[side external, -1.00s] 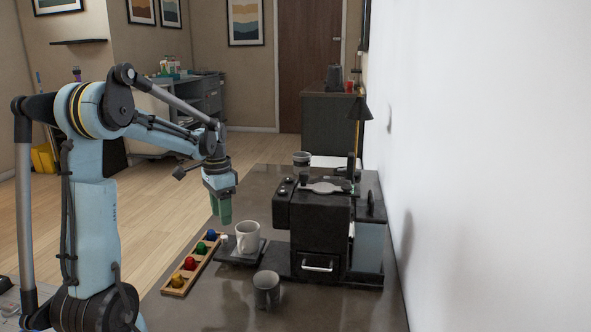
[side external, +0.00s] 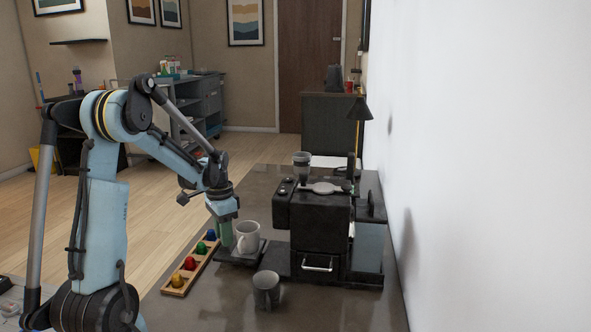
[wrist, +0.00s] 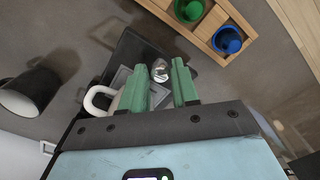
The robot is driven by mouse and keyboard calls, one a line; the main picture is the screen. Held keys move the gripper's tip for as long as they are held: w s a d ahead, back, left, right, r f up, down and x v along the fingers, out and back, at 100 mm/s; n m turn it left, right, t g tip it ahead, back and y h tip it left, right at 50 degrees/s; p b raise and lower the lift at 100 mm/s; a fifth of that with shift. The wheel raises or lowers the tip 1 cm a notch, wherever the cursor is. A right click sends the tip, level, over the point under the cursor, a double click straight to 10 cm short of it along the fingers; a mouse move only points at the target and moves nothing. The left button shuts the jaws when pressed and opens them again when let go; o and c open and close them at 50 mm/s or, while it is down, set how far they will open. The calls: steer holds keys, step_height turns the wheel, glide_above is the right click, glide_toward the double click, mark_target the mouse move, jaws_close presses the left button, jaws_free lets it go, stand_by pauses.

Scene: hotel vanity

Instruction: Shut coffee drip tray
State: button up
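The black coffee machine (side external: 318,228) stands on the counter with its dark drip tray (side external: 240,261) sticking out to the left. A white mug (side external: 247,236) stands on the tray. My gripper (side external: 226,244) is low at the tray's outer left end, beside the mug. In the wrist view the green fingers (wrist: 160,90) are apart, and the tray (wrist: 127,52) lies beyond and below them. A small silver object (wrist: 160,70) shows in the gap between the fingers, apparently beyond them. Only the mug's handle (wrist: 97,100) shows clearly there. Contact with the tray cannot be told.
A wooden rack (side external: 187,272) with coloured capsules lies just left of the tray. A grey mug (side external: 266,290) stands in front of the tray. Another cup (side external: 301,164) stands behind the machine. A black lamp (side external: 359,110) is at the back.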

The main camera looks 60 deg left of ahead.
mark_target(240, 233)
jaws_close()
steer(key=shift+w+d, duration=1.55)
steer(key=shift+w, duration=0.1)
steer(key=shift+o, duration=2.1)
jaws_free()
steer(key=shift+r, duration=0.1)
step_height(240, 233, up, 12)
steer(key=shift+s, duration=0.1)
